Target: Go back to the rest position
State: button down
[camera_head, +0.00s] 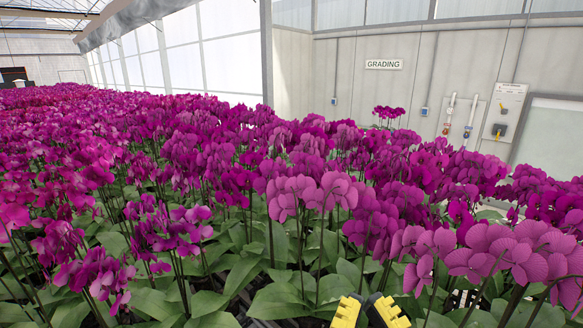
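Two yellow-and-black parts, which look like the tips of my gripper (366,308), show at the bottom edge, right of centre. They stand close together, with dark faces between them. The rest of my gripper and arm is out of view, and I cannot tell whether it is open or shut. No held object shows. The tips are low among the green leaves and stems, in front of the pink orchid blooms (328,192). I cannot tell whether they touch any leaf.
Dense magenta orchids (220,135) fill the bench and run far back to the left. Large blooms (525,252) stand close on the right. Behind is a pale wall with a GRADING sign (384,64), hoses (470,122) and a switch panel (504,112). Free room shows only above the flowers.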

notch_tip(320, 180, up, 17)
jog(key=p, duration=1.3)
jog(key=shift+f+p, duration=0.2)
jog(key=shift+p, duration=0.1)
